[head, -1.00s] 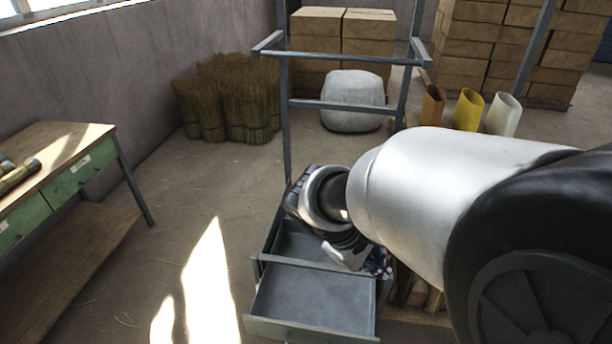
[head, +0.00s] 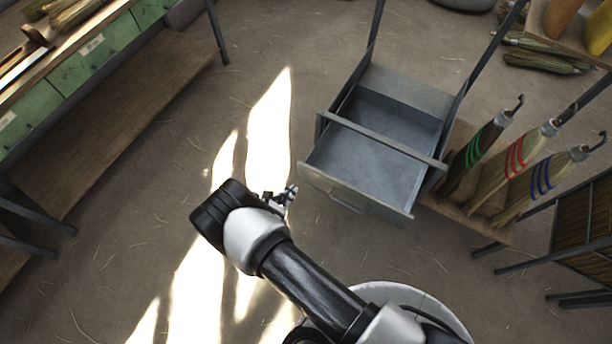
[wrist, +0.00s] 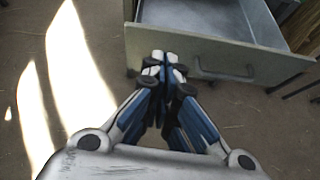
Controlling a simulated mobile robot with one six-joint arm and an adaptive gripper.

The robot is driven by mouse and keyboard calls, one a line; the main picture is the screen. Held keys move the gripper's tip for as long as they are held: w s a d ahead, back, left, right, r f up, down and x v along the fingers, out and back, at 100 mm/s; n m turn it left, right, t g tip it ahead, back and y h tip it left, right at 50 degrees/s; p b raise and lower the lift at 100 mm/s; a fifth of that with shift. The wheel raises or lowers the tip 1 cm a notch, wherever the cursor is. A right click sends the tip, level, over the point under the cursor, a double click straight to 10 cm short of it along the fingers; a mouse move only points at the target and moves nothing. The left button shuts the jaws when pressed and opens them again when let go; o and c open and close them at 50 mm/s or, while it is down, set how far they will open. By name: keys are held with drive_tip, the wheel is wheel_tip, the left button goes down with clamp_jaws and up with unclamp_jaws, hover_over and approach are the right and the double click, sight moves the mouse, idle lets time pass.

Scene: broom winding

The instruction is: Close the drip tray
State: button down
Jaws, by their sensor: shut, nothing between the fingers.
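The drip tray (head: 366,169) is a grey metal drawer pulled out from the low frame at the right of centre in the head view. It is open toward me and looks empty. Its front panel (wrist: 215,58) with a bar handle (wrist: 222,74) shows in the wrist view. My gripper (head: 291,191) is shut and empty, just left of the tray's front panel in the head view. In the wrist view my fingertips (wrist: 163,62) overlap the panel's left part, left of the handle; whether they touch it I cannot tell.
Several brooms (head: 510,165) hang or stand right of the tray. A workbench with green drawers (head: 92,62) stands at the left. A dark metal rack (head: 585,235) is at the right edge. The floor (head: 140,200) between bench and tray is clear, with bright sun patches.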

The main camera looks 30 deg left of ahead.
drive_tip(key=shift+n+y, duration=0.3)
drive_tip(key=shift+n, duration=0.3)
drive_tip(key=b+x, duration=0.1)
drive_tip(key=x, duration=0.3)
drive_tip(key=f+b+x, duration=0.1)
drive_tip(key=x, duration=0.3)
drive_tip(key=b+x, duration=0.2)
drive_tip(key=x, duration=0.2)
drive_tip(key=shift+s+f, duration=0.25)
drive_tip(key=shift+w, duration=0.55)
drive_tip(key=shift+r, duration=0.1)
